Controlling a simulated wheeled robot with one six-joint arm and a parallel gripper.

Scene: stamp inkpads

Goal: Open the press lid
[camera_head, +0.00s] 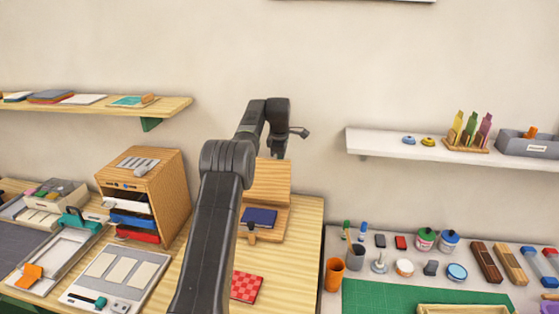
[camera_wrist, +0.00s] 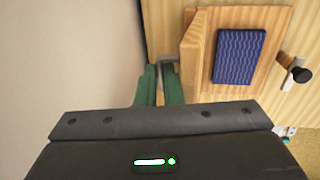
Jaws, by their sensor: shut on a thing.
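The wooden press (camera_head: 278,222) stands on the wooden table, with a dark blue patterned book or pad (camera_head: 257,217) on its base. Its lid (camera_head: 271,182) stands raised, roughly upright, at the back of the base. In the wrist view the lid (camera_wrist: 190,48) shows nearly edge-on beside the blue pad (camera_wrist: 238,55). My gripper (camera_wrist: 160,82) has its green fingers close together at the lid's edge, shut on a grey metal piece (camera_wrist: 168,60) that looks like the lid's handle. In the head view my arm hides the fingers.
A dark knob (camera_wrist: 302,75) sits at the front of the press. A red checked block (camera_head: 246,287) lies in front of it. A wooden drawer cabinet (camera_head: 172,185) stands at left. A green mat (camera_head: 385,297) and several small items fill the right table.

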